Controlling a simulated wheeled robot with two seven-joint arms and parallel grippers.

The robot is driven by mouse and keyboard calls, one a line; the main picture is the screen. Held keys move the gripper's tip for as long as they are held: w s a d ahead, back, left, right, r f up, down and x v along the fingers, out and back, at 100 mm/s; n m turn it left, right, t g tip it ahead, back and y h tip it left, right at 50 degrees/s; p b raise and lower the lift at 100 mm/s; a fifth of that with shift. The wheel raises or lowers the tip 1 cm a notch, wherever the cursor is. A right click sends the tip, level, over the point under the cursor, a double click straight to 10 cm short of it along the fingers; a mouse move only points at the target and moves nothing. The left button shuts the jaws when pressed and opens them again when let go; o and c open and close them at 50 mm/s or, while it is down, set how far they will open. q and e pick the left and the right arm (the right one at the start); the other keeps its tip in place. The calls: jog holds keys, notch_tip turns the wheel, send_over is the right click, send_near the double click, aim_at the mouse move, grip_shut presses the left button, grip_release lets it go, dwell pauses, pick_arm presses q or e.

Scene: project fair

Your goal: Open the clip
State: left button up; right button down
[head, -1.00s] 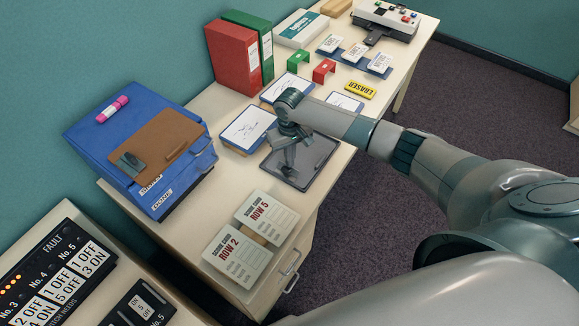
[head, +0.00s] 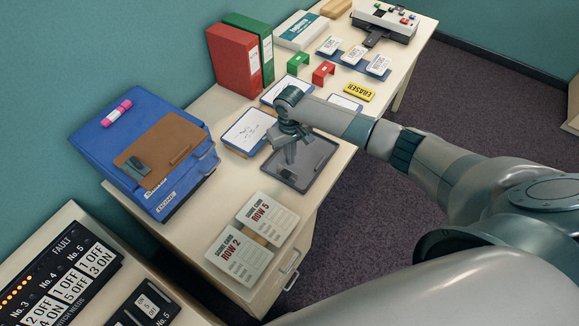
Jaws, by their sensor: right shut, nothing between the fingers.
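A brown board (head: 165,143) lies on the blue case at the left, with a dark grey clip (head: 136,166) at its lower left edge. Whether that clip is open is too small to tell. My right gripper (head: 290,161) is shut and empty, pointing down over a dark grey tray-like board (head: 318,158), well to the right of the brown board. A small dark piece (head: 288,176) lies on the grey board just below the fingertips. I cannot tell whether they touch it. My left gripper is out of view.
The blue case (head: 92,140) carries a pink marker (head: 116,112). A framed white sheet (head: 245,130) lies beside the gripper. Score cards (head: 240,257) lie at the table's front. Red and green binders (head: 232,56) stand behind. A switch panel (head: 60,270) is at lower left.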

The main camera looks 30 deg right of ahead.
jog(key=shift+r+p, duration=0.95)
jog(key=shift+r, duration=1.1)
